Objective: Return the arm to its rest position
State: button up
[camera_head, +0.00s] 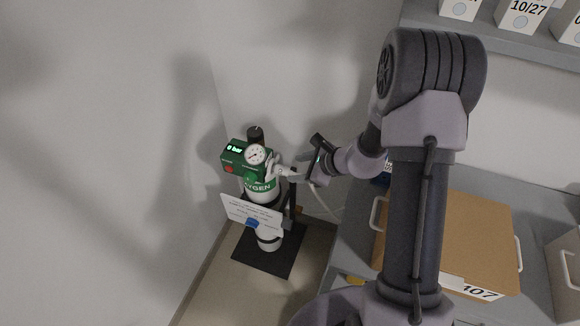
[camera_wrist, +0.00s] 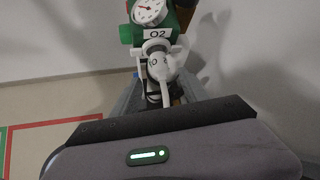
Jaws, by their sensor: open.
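My arm reaches down and left from the right side of the head view. My gripper (camera_head: 273,166) is at its end, open, its pale fingertips close beside the green regulator (camera_head: 233,157) of the oxygen cylinder (camera_head: 266,193). I cannot tell whether the fingertips touch it. The regulator has a lit display reading "0 bar" and a round white gauge (camera_head: 255,155). In the wrist view, the gauge (camera_wrist: 149,10) and an "O2" label (camera_wrist: 157,33) show just beyond the pale fingers, which overlap white parts there.
The cylinder stands upright on a black base (camera_head: 252,258) in the wall corner, with a white sign (camera_head: 251,213) on its front. A grey counter (camera_head: 347,255) to the right carries a brown box (camera_head: 475,225) with white handles. A shelf (camera_head: 480,33) with white boxes is above.

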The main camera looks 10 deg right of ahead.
jog(key=p+v, duration=0.3)
jog(key=v, duration=0.9)
jog(key=s+a+r+n+g+b, duration=0.2)
jog(key=s+a+r+n, duration=0.8)
jog(key=a+r+n, duration=0.3)
jog(key=s+d+r+n+t+h, duration=0.1)
jog(key=s+r+n+h, duration=0.2)
jog(key=s+r+n, duration=0.3)
jog(key=s, duration=0.4)
jog(key=shift+s+d+h, duration=0.35)
jog(key=shift+d+h, duration=0.05)
jog(key=shift+r, duration=0.15)
